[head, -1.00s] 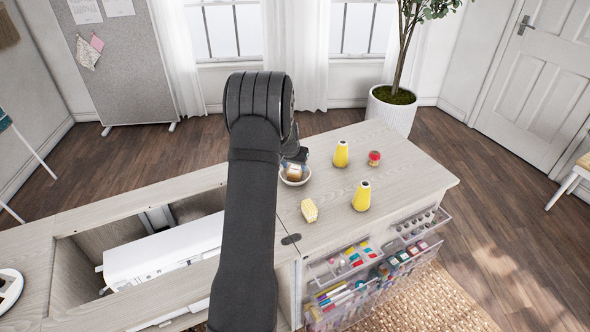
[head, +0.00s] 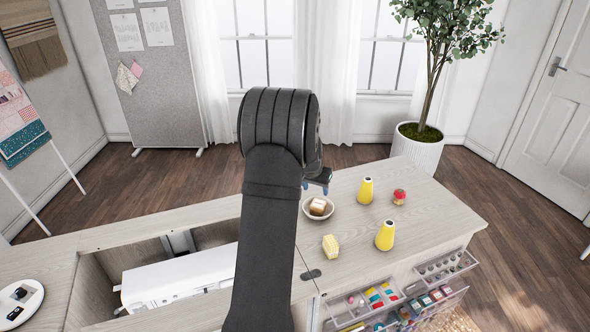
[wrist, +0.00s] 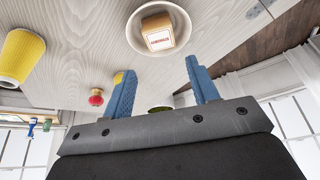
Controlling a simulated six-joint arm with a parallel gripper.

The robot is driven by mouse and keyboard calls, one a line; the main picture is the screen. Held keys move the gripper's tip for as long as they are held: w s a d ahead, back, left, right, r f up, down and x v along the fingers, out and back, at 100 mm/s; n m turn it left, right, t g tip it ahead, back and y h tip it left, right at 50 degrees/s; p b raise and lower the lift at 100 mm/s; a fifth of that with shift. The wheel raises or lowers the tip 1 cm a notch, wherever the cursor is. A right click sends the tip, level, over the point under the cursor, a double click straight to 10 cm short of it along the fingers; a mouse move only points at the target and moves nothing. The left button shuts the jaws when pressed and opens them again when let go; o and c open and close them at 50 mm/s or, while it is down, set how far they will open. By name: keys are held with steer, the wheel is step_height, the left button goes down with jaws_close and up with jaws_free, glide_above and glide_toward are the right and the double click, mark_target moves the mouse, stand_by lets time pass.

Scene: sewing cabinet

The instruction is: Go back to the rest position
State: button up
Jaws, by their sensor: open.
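My gripper (head: 317,187) is open and empty above the cabinet top, near the bowl. In the wrist view its two blue fingers (wrist: 160,90) stand apart with nothing between them. A small white bowl (head: 305,209) sits on the cabinet top (head: 345,270), and a brown-and-white block (head: 318,207) lies in it. The bowl also shows in the wrist view (wrist: 135,33), with the block (wrist: 158,33) inside. My arm hides part of the cabinet top.
Two yellow cones (head: 365,191) (head: 385,236), a red-topped pincushion (head: 399,197) and a yellow block (head: 330,247) stand on the top. Clear drawers (head: 375,300) hang open in front. A white machine (head: 185,275) lies in the recess at left. A plant (head: 418,150) stands behind.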

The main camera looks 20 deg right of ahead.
mark_target(318, 204)
steer(key=x, duration=1.2)
steer(key=shift+f, duration=0.25)
steer(key=shift+r, duration=1.5)
